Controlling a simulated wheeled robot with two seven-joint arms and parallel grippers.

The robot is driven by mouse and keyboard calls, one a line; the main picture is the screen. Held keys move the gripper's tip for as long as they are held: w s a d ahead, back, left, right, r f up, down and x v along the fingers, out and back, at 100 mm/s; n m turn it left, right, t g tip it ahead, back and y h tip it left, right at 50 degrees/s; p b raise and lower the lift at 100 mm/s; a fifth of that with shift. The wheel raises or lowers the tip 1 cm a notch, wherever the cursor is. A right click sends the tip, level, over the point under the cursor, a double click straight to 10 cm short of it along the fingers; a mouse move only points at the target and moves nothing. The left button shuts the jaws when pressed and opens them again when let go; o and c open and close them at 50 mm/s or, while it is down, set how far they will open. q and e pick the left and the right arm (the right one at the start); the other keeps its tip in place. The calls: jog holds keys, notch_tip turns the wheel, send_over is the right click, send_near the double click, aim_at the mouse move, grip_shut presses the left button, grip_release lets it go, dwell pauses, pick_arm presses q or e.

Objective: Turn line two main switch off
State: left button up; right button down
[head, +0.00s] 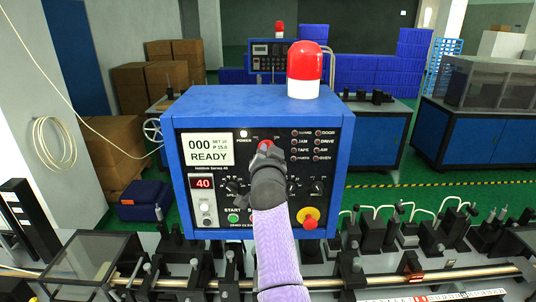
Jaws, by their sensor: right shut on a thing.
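A blue control box (230,98) stands in the middle of the head view with its black front panel facing me. A red rotary switch (265,144) sits at the upper middle of the panel, next to a lit white power lamp (243,133). My right gripper (266,153) is shut on this red switch; its dark body and purple-sleeved arm cover the panel below. The switch's exact angle and its label are hidden or too small to read. The panel's display (208,149) is lit and reads READY. My left gripper is not in view.
A red-and-white beacon (304,65) stands on the box. A red emergency button (308,217) on yellow is at lower right of the panel, a green button (233,218) at lower left. A metal rail (430,277) with black fixtures runs below. A similar box (270,58) stands behind.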

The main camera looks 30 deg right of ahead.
jog(key=shift+w+a+f+n, duration=0.1)
jog(key=shift+a+n, duration=0.05)
jog(key=shift+n, duration=3.6)
jog(key=shift+a+f+n, duration=0.1)
jog(key=shift+a+n, duration=0.05)
jog(key=shift+n, duration=3.6)
jog(key=c, duration=0.7)
grip_release()
jog(key=shift+r, duration=0.1)
jog(key=shift+o, duration=0.2)
jog(key=v, duration=1)
